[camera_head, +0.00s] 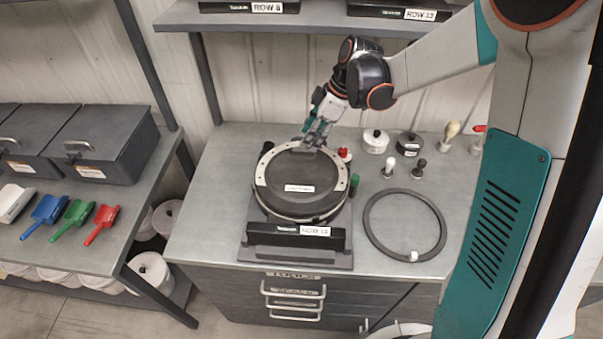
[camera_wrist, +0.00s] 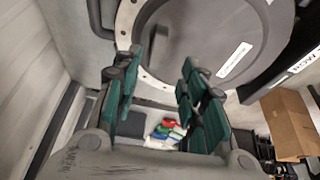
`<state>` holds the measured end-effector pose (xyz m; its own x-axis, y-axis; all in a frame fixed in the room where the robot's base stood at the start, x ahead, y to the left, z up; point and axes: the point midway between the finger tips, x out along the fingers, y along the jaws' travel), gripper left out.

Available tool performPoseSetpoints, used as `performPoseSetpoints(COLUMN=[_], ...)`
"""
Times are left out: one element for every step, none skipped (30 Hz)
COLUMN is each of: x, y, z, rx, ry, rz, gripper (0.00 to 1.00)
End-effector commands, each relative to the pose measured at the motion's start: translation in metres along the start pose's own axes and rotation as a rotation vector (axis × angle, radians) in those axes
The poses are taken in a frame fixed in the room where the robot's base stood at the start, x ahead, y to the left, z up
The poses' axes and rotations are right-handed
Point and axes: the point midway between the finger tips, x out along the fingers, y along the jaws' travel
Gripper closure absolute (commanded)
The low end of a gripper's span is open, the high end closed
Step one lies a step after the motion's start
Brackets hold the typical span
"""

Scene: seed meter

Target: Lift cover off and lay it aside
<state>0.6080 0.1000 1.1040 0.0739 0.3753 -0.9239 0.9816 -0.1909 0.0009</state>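The seed meter (camera_head: 262,234) stands on the grey bench, with a front plate labelled ROW 12. Its dark round cover (camera_head: 290,202) lies flat on top inside a pale ring with holes and carries a white label. The cover also shows in the wrist view (camera_wrist: 205,30), where a darker raised bar or shadow is on it. My gripper (camera_head: 312,143) is over the meter's far edge. In the wrist view my gripper (camera_wrist: 160,82) has its green-padded fingers spread, with nothing clearly held between them. I cannot tell whether a fingertip touches the meter.
A dark ring (camera_head: 371,238) with a white knob lies on the bench to the right. Small pots (camera_head: 375,141) and knobbed tools stand behind it. A shelf (camera_head: 320,22) hangs above; scoops lie left.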

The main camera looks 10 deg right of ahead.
Motion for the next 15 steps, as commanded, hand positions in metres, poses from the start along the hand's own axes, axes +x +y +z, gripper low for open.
performPoseSetpoints(x=[0.003, 0.004, 0.005, 0.007, 0.008, 0.011, 0.014, 0.017, 0.023, 0.027, 0.032, 0.038, 0.043, 0.047, 0.051], y=[0.0, 0.0, 0.0, 0.001, 0.001, 0.002, 0.002, 0.003, 0.003, 0.004, 0.005, 0.006, 0.006, 0.006, 0.006], z=[0.0, 0.0, 0.0, 0.0, 0.001, 0.001, 0.001, 0.002, 0.003, 0.003, 0.004, 0.004, 0.004, 0.004, 0.004], rx=[0.0, 0.0, 0.0, 0.0, 0.0, 0.0, 0.0, 0.0, 0.0, 0.0, 0.0, -0.001, -0.001, -0.001, -0.001], ry=[0.0, 0.0, 0.0, 0.0, 0.0, 0.0, 0.0, 0.0, 0.0, 0.0, 0.0, 0.0, 0.0, 0.0, 0.0], rz=[0.0, 0.0, 0.0, 0.0, 0.0, 0.0, 0.0, 0.0, 0.0, 0.0, 0.0, 0.001, 0.0, 0.0, 0.001], gripper=[0.62, 0.62, 0.62, 0.62, 0.62, 0.62, 0.62, 0.62, 0.62, 0.62, 0.62, 0.62, 0.62, 0.62, 0.62])
